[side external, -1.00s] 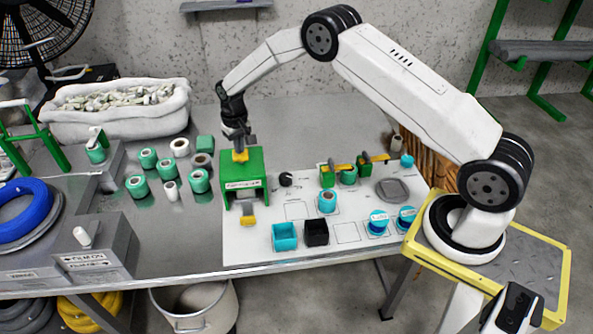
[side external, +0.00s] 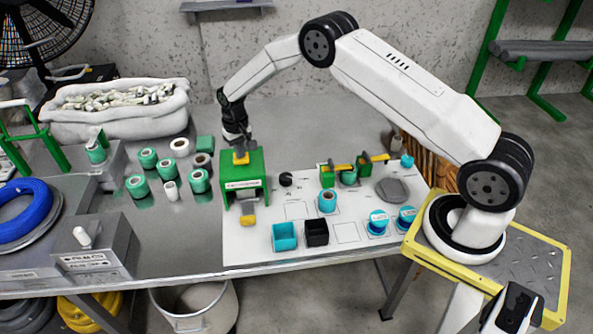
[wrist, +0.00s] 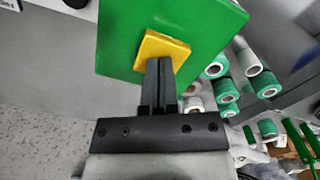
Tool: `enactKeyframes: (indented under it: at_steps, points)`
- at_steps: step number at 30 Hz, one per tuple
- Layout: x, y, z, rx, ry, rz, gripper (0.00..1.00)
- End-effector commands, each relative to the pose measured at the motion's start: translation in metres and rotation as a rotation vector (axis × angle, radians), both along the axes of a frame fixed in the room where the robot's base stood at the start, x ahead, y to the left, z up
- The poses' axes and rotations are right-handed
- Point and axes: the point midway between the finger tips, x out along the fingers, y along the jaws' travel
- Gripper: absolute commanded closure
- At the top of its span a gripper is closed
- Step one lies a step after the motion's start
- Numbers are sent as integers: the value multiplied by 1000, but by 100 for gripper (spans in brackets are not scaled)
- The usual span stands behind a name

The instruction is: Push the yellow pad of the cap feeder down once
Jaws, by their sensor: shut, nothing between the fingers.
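The cap feeder (side external: 254,183) is a green box with a label on its front, standing at the left part of the white board. Its yellow pad (side external: 241,158) is on top; it also shows in the wrist view (wrist: 178,47) on the green top face. My gripper (side external: 238,150) points down at the pad, fingers shut and empty. In the wrist view, my gripper's fingertips (wrist: 158,62) overlap the pad; they look to be on it, though exact contact is hard to tell. A yellow piece (side external: 248,220) shows at the feeder's lower front.
Several green and white rolls (side external: 149,158) stand left of the feeder. A cyan bin (side external: 284,237) and a black bin (side external: 317,233) sit in front to the right. Two green holders with yellow levers (side external: 343,169) stand further right. A white sack (side external: 115,110) lies behind.

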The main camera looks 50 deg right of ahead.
Motion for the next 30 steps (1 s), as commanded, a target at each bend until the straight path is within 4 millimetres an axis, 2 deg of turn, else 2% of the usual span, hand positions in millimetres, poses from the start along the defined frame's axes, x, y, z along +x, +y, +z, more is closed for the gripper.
enactKeyframes:
  at_steps: [16,30]
  points:
    - [0,0,-1,0,-1,0,100]
    - [0,0,23,0,-1,0,100]
